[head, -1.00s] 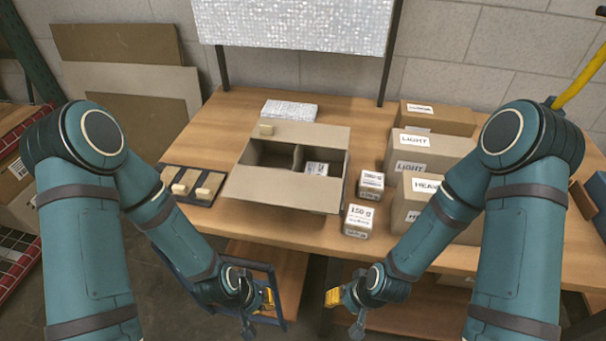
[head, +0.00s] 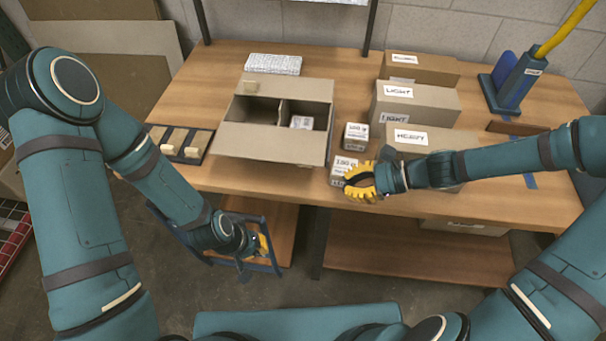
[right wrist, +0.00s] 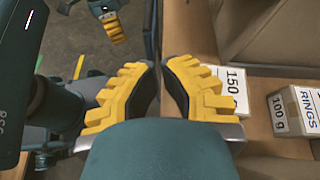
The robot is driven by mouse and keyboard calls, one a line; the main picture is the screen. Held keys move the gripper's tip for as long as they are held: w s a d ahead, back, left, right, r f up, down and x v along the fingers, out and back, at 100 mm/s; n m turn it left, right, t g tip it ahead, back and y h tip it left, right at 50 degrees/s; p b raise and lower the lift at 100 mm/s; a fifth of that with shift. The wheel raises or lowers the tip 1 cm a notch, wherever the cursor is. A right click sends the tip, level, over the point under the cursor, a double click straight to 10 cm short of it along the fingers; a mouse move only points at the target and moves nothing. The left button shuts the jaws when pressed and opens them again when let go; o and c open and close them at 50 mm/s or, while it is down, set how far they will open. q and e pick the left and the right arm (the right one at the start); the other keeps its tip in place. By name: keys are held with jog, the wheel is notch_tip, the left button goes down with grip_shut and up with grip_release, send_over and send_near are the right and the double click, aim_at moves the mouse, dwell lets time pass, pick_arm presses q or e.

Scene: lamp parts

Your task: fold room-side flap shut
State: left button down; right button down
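The open cardboard carton (head: 318,108) stands on the table, its inside split by a divider. Its room-side flap (head: 265,143) is folded outward along the near edge; the far flap (head: 300,89) is also open. My right gripper (head: 355,183) is at the table's front edge, right of the carton, apart from the flap and partly covering the 150 g box. In the right wrist view its yellow fingertips (right wrist: 161,65) nearly meet, with nothing seen between them.
The 150 g box (right wrist: 229,86) is close beside the right fingers; the 100 g box (head: 355,136) stands behind it. Cartons marked LIGHT (head: 412,104) and HEAVY (head: 408,138) stand right. A dark tray (head: 184,142) with several blocks lies left. A speckled block (head: 273,63) lies behind.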

jog(key=shift+w+d+r+m+t+y, duration=0.3)
jog(key=shift+w+r+m+y, duration=0.15)
jog(key=shift+r, duration=0.3)
jog(key=shift+m, duration=0.35)
jog(key=b+x, duration=0.1)
jog(key=x, duration=0.2)
jog(key=b+x, duration=0.1)
jog(key=x, duration=0.2)
jog(key=w+b+x, duration=0.1)
jog(key=x, duration=0.2)
jog(key=shift+a+r+b, duration=0.25)
jog(key=shift+a+b, duration=0.15)
jog(key=shift+a, duration=0.05)
